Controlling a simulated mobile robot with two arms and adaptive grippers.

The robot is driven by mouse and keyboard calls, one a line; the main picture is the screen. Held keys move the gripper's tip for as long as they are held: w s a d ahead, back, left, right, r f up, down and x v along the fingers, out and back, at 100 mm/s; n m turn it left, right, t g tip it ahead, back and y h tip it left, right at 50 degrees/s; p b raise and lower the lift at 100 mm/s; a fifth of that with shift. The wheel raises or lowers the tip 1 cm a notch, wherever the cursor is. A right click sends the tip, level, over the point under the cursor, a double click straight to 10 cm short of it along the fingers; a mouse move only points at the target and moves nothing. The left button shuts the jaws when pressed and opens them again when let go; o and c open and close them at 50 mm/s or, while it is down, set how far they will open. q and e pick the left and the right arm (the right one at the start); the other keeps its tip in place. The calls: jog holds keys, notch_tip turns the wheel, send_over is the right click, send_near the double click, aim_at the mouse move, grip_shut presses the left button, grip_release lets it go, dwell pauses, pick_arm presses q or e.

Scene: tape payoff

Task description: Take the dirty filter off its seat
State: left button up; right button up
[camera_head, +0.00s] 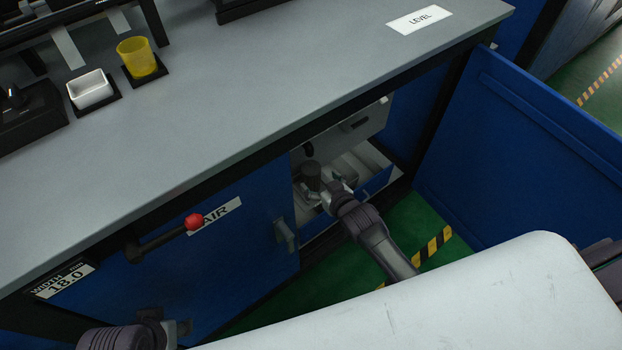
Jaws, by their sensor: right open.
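My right gripper (325,199) reaches into the open compartment under the bench, low in the middle of the head view. It is open, though its fingers are small and partly hidden. A dark grey, short cylinder (312,175) stands right beside it; it may be the dirty filter on its seat, but I cannot be sure. I cannot tell whether the gripper touches it. My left gripper (178,328) shows only partly at the bottom left, in front of the blue cabinet front; its jaws are not clear.
The compartment holds a grey box (352,124) and a light tray. The open blue door (540,150) stands to the right. A red-knobbed lever (193,222) sticks out beside the AIR label. A yellow cup (137,58) and a white dish (91,90) sit on the grey bench top (260,75).

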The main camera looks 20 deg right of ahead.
jog(key=x, duration=0.1)
jog(key=b+x, duration=0.1)
jog(key=x, duration=0.1)
jog(key=b+x, duration=0.1)
jog(key=x, duration=0.1)
jog(key=shift+a, duration=0.4)
jog(key=shift+c, duration=0.3)
jog(key=c, duration=1.3)
jog(key=shift+r, duration=0.1)
